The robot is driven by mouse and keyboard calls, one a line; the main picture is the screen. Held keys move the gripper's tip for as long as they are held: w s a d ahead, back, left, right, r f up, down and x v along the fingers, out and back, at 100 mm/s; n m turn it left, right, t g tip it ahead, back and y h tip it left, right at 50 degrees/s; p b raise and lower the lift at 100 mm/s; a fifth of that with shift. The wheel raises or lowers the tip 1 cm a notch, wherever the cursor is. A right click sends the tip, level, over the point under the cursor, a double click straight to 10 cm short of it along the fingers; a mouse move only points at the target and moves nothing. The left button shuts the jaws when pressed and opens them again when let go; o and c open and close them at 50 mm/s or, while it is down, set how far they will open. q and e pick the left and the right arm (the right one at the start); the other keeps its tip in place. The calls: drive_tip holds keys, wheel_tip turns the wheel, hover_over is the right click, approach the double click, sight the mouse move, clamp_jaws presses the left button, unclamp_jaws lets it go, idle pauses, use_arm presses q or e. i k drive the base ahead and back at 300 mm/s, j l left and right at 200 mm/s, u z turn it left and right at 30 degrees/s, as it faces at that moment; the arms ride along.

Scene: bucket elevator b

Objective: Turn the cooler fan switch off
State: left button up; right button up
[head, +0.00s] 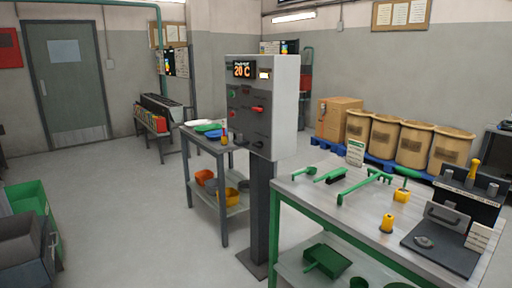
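A grey control box (284,100) stands on a dark post (262,215) in the middle of the head view. Its front carries a display (244,70) reading "20 C" in orange and a small lit indicator (265,74). Below are several small controls, among them a red lever or handle (258,109) and a dark knob (258,144). The labels are too small to read, so I cannot tell which control is the cooler fan switch or how it is set. Neither of my grippers shows in this view.
A green-framed metal table (315,198) with green tools stands right of the post, close to it. A smaller table (205,141) with trays stands behind left. The floor (130,215) between is clear.

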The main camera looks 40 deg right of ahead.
sight(259, 145)
drive_tip(key=z, duration=0.25)
drive_tip(key=i+l+z, duration=0.2)
drive_tip(key=i+z, duration=0.25)
drive_tip(key=i+l+z, duration=0.15)
drive_tip(key=i+z, duration=0.15)
drive_tip(key=z, duration=0.15)
drive_tip(key=i+j+z, duration=0.1)
drive_tip(key=i+z, duration=0.4)
drive_tip(key=k, duration=0.1)
